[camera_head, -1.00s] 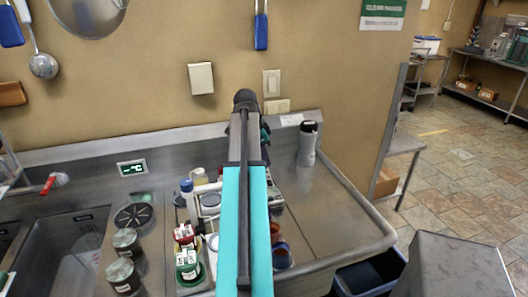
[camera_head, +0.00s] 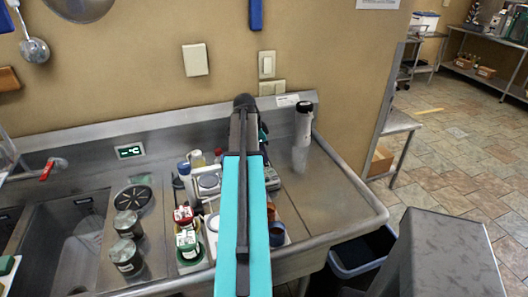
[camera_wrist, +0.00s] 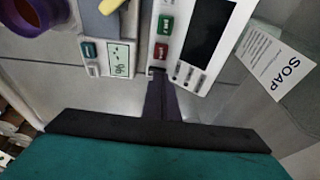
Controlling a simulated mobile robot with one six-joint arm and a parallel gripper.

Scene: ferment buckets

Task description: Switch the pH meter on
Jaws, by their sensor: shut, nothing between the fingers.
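In the wrist view a white device (camera_wrist: 178,57) has a blank dark screen (camera_wrist: 208,32), a green button (camera_wrist: 166,25) and a red button (camera_wrist: 161,52). It appears to be the pH meter. A grey device (camera_wrist: 97,25) to its left has a lit display (camera_wrist: 121,59) and a teal button (camera_wrist: 90,50). My gripper (camera_wrist: 156,74) is shut and empty, its tips by the lower left corner of the white device; contact cannot be told. In the head view my arm hides much of the devices; part of a dark panel (camera_head: 271,178) shows beside it.
A soap label (camera_wrist: 284,66) is at the right in the wrist view, a purple-rimmed cup (camera_wrist: 30,12) at upper left. In the head view a bottle (camera_head: 301,152) stands on the steel counter, with jars (camera_head: 126,256) and red and green containers (camera_head: 187,246) left. Counter space is free at right.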

